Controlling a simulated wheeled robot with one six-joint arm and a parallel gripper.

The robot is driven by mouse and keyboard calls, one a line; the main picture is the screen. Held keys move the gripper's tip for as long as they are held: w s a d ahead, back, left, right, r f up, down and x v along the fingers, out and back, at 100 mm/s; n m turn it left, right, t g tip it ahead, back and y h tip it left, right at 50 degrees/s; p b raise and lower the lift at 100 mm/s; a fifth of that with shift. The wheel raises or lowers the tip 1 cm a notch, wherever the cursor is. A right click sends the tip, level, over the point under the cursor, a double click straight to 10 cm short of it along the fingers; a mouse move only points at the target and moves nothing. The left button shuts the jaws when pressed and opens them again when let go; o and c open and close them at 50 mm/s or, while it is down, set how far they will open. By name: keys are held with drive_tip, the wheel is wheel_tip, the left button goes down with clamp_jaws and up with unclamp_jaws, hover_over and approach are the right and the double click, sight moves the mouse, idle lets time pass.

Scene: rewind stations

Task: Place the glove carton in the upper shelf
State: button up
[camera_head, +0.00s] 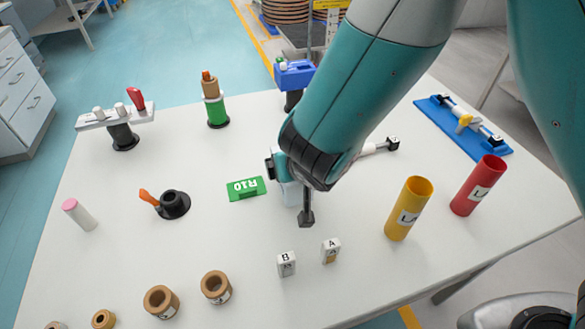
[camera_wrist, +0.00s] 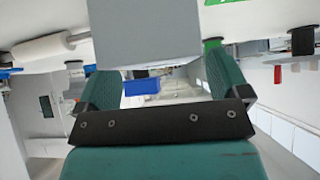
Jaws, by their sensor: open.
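No glove carton and no upper shelf can be made out for certain in either view. My gripper (camera_head: 299,200) is over the middle of the white table, partly hidden by my own arm. In the wrist view, my gripper (camera_wrist: 160,82) has its two teal fingers apart. A plain grey block (camera_wrist: 145,35) shows beyond and between the fingers there; I cannot tell what it is or whether it touches them.
The white table (camera_head: 200,250) holds a green R10 plate (camera_head: 246,188), a yellow tube (camera_head: 408,208), a red tube (camera_head: 478,185), a blue tray (camera_head: 485,143), small A (camera_head: 331,251) and B (camera_head: 287,264) blocks and brown rolls (camera_head: 216,287). Drawers (camera_head: 22,90) stand at left.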

drive_tip(key=shift+x, duration=1.15)
drive_tip(key=c, duration=1.2)
